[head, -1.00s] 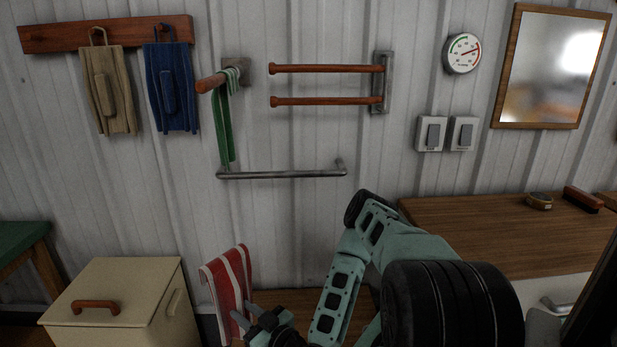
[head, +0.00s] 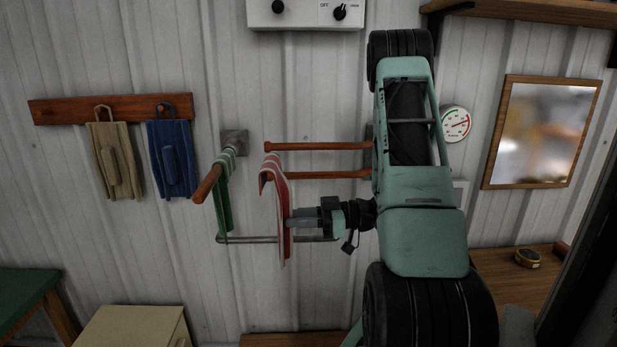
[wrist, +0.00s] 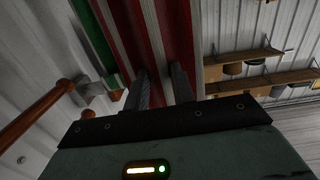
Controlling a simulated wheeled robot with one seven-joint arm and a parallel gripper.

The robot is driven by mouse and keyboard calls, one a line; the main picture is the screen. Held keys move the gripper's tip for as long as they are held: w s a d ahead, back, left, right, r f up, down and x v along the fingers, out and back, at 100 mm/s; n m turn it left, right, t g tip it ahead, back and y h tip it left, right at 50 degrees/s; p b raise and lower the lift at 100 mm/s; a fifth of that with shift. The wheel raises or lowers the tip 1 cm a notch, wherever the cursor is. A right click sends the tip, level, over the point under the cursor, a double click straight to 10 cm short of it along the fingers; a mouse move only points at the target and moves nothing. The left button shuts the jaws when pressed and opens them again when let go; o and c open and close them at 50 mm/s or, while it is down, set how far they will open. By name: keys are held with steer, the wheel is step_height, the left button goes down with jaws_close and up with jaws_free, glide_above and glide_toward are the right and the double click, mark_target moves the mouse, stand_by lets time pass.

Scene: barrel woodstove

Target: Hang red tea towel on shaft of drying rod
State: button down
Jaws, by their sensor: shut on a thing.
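The red-and-white striped tea towel (head: 272,185) hangs in a narrow fold with a rounded top. My gripper (head: 289,219) is shut on its lower part from the right. In the wrist view the towel (wrist: 160,30) rises beyond my gripper's fingers (wrist: 161,88). Two horizontal wooden rods, an upper one (head: 315,146) and a lower one (head: 325,175), reach left from the wall.
A metal rail (head: 240,239) runs below. Beige (head: 113,165) and blue (head: 172,160) cloths hang further left.

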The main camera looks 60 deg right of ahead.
step_height(320, 180, up, 5)
steer(key=s+d+p, duration=0.1)
steer(key=s, duration=0.1)
steer(key=shift+b+x, duration=0.65)
steer(key=shift+x, duration=7.3)
step_height(320, 180, down, 7)
steer(key=b, duration=0.5)
steer(key=shift+y, duration=0.3)
steer(key=c, duration=1.1)
jaws_free()
steer(key=shift+s, duration=0.15)
steer(key=b+v, duration=0.5)
steer(key=v, duration=1.2)
steer(key=shift+r, duration=0.25)
